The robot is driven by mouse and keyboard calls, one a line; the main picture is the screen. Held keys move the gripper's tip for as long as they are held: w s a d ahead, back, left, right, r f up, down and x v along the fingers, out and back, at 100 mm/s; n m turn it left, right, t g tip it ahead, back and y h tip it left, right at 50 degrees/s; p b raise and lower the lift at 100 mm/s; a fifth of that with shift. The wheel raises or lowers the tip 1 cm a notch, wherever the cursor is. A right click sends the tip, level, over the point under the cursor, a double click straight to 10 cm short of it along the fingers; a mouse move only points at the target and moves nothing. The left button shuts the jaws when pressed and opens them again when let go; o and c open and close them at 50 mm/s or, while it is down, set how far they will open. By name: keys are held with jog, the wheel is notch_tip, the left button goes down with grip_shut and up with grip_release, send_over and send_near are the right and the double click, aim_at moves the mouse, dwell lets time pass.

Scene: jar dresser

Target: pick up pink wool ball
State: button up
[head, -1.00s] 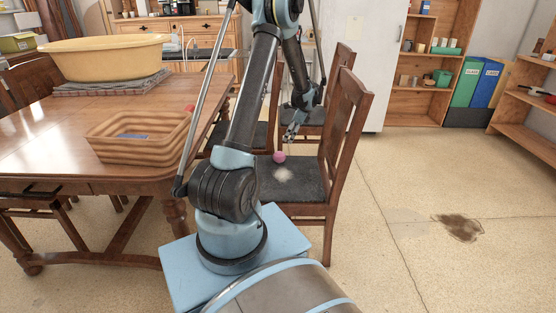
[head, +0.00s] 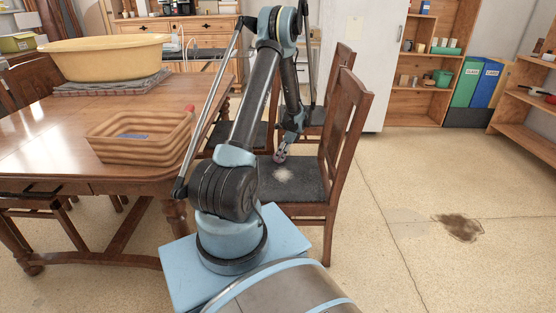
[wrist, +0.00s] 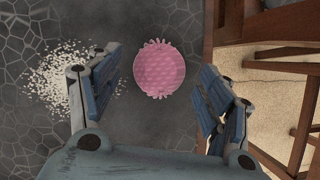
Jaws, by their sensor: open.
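The pink wool ball (wrist: 159,69) lies on the dark seat of a wooden chair (head: 312,192), close to the seat's edge. In the wrist view it shows between and just beyond my two fingers. My gripper (wrist: 162,95) is open and empty, with one finger on each side of the ball's line, not visibly touching it. In the head view my gripper (head: 280,158) is low over the seat and hides most or all of the ball.
A pale speckled patch (wrist: 62,80) lies on the seat beside the left finger. The chair's backrest (head: 348,125) rises right of my gripper. A wooden table (head: 60,140) with a wicker basket (head: 112,150) and a yellow tub (head: 90,58) stands left. The floor at right is open.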

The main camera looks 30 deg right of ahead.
jog(key=x, duration=0.2)
jog(key=shift+a+f, duration=0.1)
jog(key=shift+f, duration=0.15)
jog(key=c, duration=1.2)
jog(key=shift+o, duration=0.2)
jog(key=shift+r, duration=0.1)
